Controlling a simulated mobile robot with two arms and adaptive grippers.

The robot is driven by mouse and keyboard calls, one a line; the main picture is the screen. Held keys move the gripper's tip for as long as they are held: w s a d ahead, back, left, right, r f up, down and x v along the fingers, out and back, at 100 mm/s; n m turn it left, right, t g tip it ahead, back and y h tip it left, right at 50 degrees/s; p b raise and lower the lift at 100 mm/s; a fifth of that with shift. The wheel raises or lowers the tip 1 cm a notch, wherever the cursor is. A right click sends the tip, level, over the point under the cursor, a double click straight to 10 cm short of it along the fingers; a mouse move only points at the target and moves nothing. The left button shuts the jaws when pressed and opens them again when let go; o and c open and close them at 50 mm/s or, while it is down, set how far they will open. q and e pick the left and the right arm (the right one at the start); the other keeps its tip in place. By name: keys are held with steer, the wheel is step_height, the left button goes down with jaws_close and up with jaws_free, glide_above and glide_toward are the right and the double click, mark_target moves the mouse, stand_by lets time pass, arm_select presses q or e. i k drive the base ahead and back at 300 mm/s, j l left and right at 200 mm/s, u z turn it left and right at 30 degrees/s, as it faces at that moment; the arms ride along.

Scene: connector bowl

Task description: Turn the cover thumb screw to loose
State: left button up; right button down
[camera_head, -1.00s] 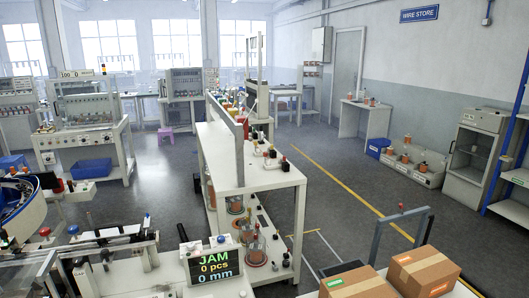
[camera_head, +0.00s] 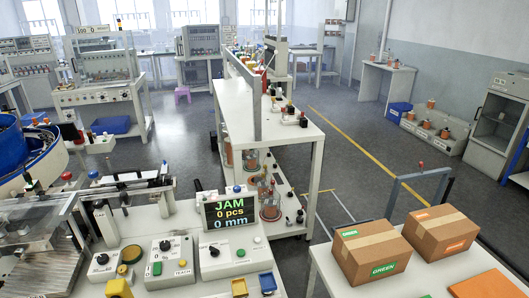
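A blue bowl (camera_head: 30,152) stands at the left edge on a light base. A feeder or press machine (camera_head: 25,235) with a metal plate and clear cover parts fills the lower left. A red knob (camera_head: 67,177) and a blue knob (camera_head: 93,174) stand near a dark-railed track (camera_head: 130,186). I cannot tell which part is the cover thumb screw, or how it is set. A display (camera_head: 229,209) behind the controls reads JAM, 0 pcs, 0 mm. Neither of my grippers is in view.
Control boxes with black dials (camera_head: 166,246) and a yellow part (camera_head: 118,288) sit on the near bench. Cardboard boxes (camera_head: 375,250) stand on a white table at right. A tall white bench (camera_head: 285,128) stands in the middle. Grey floor (camera_head: 385,140) is free to its right.

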mark_target(93, 174)
steer(key=u, duration=1.3)
